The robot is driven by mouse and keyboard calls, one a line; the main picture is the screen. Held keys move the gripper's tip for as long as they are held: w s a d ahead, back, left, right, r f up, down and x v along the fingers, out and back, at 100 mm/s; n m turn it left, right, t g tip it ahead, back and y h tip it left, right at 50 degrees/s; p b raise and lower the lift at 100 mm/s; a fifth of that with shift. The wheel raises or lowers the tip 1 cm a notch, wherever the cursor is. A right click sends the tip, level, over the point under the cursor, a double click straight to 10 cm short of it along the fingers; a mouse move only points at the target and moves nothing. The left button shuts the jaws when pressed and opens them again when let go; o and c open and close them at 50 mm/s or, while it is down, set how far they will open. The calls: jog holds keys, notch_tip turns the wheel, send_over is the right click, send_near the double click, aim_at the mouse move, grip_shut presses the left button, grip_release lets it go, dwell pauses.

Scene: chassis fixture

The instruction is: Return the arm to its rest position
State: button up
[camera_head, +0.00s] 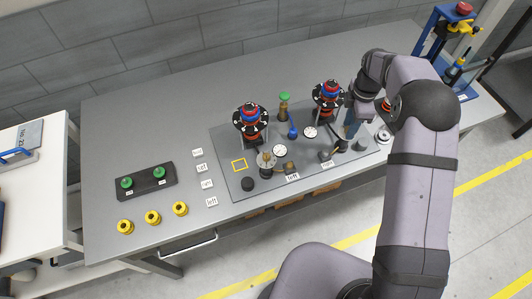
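My arm rises from the lower right and bends over the right part of the grey workbench (130,215). Its wrist is above the right side of the dark fixture plate (225,150). My gripper (346,140) points down near the right-hand fixture parts. It is small and partly merged with the dark parts behind it, so its finger opening and anything between the fingers cannot be made out. My forearm hides part of the bench's right side.
Two stacks with red and blue tops, left (250,118) and right (328,95), stand on the plate. A black block (147,182) holds green knobs. Several yellow rings (152,217) lie at the front left. A blue stand (432,48) is at the back right.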

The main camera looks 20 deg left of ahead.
jog(key=shift+n, duration=1)
grip_shut()
jog(key=shift+m, duration=0.3)
jog(key=m, duration=1.1)
jog(key=shift+m, duration=0.3)
jog(key=shift+m+p, duration=0.3)
jog(key=shift+m, duration=2.3)
